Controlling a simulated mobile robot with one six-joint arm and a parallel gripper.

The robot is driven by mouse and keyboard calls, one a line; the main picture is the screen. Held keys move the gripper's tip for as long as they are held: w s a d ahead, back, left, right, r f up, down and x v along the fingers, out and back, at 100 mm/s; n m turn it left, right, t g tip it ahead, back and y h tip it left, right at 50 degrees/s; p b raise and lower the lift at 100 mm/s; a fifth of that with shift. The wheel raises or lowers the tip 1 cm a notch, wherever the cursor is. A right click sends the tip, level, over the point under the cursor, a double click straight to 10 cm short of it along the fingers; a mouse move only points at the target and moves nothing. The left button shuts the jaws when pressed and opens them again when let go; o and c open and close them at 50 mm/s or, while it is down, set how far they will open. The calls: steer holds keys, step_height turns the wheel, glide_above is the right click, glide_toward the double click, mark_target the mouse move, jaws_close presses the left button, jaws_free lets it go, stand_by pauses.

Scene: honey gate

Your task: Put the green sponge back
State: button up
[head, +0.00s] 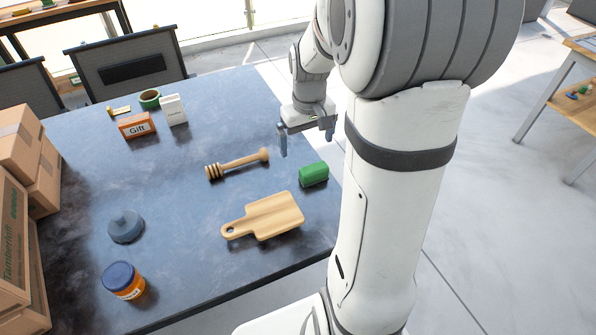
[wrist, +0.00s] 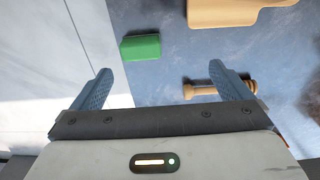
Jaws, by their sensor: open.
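The green sponge (head: 313,174) lies on the blue-grey table near its right edge, just beyond the wooden cutting board. It also shows in the wrist view (wrist: 141,47), ahead of my fingertips and between their lines. My gripper (head: 306,136) hangs over the table's right edge, farther back than the sponge. In the wrist view my gripper (wrist: 160,80) is open, with nothing between its two blue fingers.
A honey dipper (head: 237,163) lies left of the sponge, and a cutting board (head: 265,216) lies in front. A grey lidded knob (head: 126,226), an orange jar (head: 123,281), an orange Gift box (head: 137,125), a white box (head: 173,110) and cardboard boxes (head: 20,140) stand farther left.

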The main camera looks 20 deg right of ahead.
steer(key=s+a+r+t, duration=0.1)
steer(key=s+a+r, duration=0.1)
steer(key=s+a, duration=0.3)
steer(key=s+a+r+t, duration=0.1)
steer(key=s+a+r, duration=0.2)
steer(key=s, duration=0.7)
steer(key=shift+a+r, duration=0.25)
steer(key=shift+a, duration=0.7)
steer(key=shift+s, duration=0.1)
